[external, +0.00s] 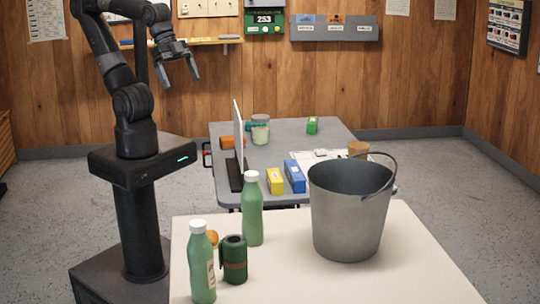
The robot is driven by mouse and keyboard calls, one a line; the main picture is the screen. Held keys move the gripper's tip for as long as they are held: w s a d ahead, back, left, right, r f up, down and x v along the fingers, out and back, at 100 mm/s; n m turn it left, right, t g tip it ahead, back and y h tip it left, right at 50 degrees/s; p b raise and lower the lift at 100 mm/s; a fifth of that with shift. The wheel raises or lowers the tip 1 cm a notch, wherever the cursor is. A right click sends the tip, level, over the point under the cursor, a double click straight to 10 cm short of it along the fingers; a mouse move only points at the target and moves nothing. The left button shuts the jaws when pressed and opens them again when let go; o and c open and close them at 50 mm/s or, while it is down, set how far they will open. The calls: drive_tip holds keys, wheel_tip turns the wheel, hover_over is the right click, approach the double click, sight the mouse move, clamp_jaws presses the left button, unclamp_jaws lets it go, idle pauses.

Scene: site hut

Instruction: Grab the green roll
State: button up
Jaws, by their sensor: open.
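The roll is mostly in plain view. My gripper (180,80) is open and empty, raised high at the upper left, well away from the roll, with its fingers pointing down.
An orange round thing (211,238) is partly hidden behind the near bottle. A grey metal bucket (348,215) stands to the right. A grey table (285,150) behind holds a screen (239,140), a yellow box (275,181), a blue box (294,176) and jars.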

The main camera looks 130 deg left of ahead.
drive_tip(key=c, duration=0.5)
